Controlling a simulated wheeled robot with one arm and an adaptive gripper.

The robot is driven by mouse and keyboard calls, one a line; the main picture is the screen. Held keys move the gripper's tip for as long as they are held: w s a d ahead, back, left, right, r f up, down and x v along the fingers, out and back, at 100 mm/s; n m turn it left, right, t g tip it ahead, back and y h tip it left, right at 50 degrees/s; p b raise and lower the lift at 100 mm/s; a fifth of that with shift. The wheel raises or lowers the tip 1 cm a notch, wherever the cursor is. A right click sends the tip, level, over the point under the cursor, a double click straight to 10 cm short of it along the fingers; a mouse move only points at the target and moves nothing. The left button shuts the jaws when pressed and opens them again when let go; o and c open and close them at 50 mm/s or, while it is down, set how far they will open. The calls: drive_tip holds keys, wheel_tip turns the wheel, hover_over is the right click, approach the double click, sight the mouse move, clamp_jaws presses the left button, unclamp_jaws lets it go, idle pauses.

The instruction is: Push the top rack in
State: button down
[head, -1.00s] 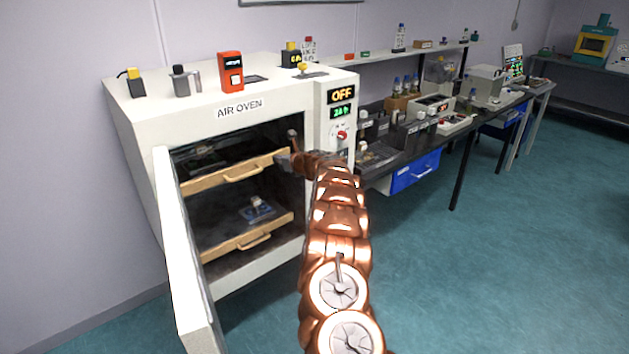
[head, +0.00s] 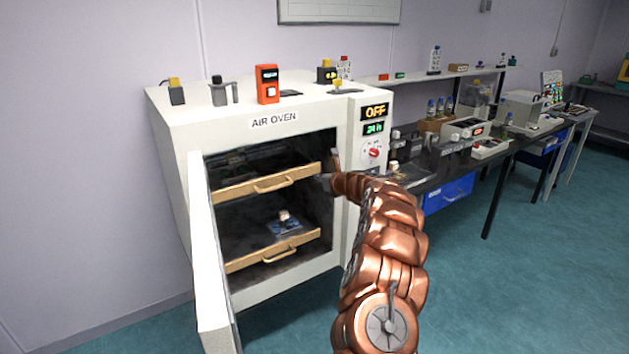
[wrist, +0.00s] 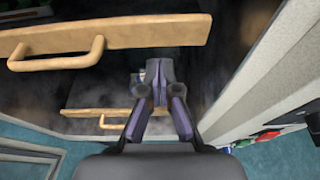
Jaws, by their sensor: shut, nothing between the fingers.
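The air oven (head: 272,122) stands with its door (head: 207,255) swung open at the left. The top rack (head: 240,188) has a tan wooden front with a handle, and spans the opening near its front; its front also shows in the wrist view (wrist: 150,32). The lower rack (head: 250,257) sits below it and carries a small blue item (head: 284,222). My gripper (head: 325,181) is at the right end of the top rack's front. In the wrist view my gripper (wrist: 160,78) is shut and empty, close to the rack front. I cannot tell whether they touch.
The oven's right wall and control panel (head: 374,130), reading OFF, are close to my gripper's right. Several small devices, including an orange one (head: 267,84), stand on the oven top. A bench (head: 480,165) with equipment extends right. Floor is clear in front.

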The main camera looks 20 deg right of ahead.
drive_tip(key=b+v, duration=0.2)
drive_tip(key=v, duration=0.6)
drive_tip(key=shift+s, duration=0.3)
